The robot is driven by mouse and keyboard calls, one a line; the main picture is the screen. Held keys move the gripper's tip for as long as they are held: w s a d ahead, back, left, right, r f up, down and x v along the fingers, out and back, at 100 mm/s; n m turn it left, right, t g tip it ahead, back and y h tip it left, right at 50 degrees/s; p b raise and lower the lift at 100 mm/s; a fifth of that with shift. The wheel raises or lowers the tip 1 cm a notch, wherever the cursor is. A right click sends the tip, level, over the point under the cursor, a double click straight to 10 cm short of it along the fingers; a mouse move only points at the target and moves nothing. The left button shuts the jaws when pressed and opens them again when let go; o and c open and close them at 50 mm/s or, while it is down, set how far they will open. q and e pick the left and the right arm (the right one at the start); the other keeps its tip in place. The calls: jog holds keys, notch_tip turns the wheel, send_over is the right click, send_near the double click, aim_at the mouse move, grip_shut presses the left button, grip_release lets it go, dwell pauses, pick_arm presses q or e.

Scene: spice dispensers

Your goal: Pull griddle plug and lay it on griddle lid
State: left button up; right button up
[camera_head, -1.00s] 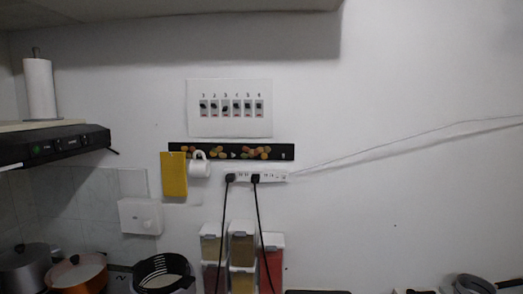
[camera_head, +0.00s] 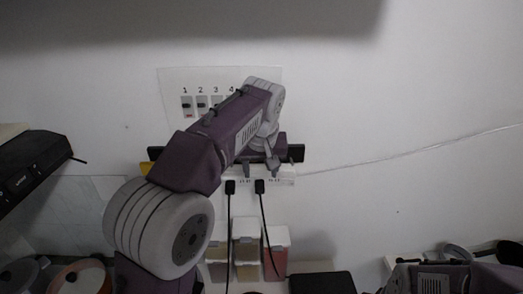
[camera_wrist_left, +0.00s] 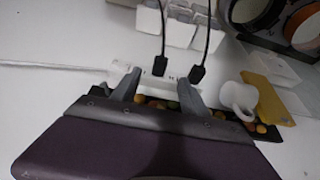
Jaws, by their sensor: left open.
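A white power strip (camera_head: 287,181) is fixed to the wall, with two black plugs in it: a left plug (camera_head: 230,187) and a right plug (camera_head: 259,186), each with a black cord hanging down. I cannot tell from labels which one is the griddle's. My left gripper (camera_head: 260,170) is open and empty at the strip, just above the right plug. In the left wrist view, upside down, its fingers stand either side of that plug (camera_wrist_left: 160,66), and the other plug (camera_wrist_left: 197,73) is outside them. A black flat surface (camera_head: 322,282) at the bottom may be the griddle lid. My right gripper does not show.
Spice containers (camera_head: 246,247) stand below the strip, behind the cords. A numbered switch panel (camera_head: 172,82) is partly hidden by my left arm. A white cable (camera_head: 400,153) runs right.

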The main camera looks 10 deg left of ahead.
aim_at(260, 187)
pick_arm(q)
jog(key=p+x, duration=0.1)
jog(key=x, duration=0.7)
jog(key=shift+w+a+f, duration=0.2)
jog(key=shift+w+f, duration=0.05)
jog(key=shift+f, duration=0.05)
jog(key=shift+s+d+f, duration=0.1)
jog(key=shift+d+f, duration=0.05)
jog(key=shift+f, duration=0.2)
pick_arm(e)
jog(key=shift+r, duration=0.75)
pick_arm(q)
jog(key=c, duration=0.3)
jog(key=shift+w, duration=0.2)
grip_shut()
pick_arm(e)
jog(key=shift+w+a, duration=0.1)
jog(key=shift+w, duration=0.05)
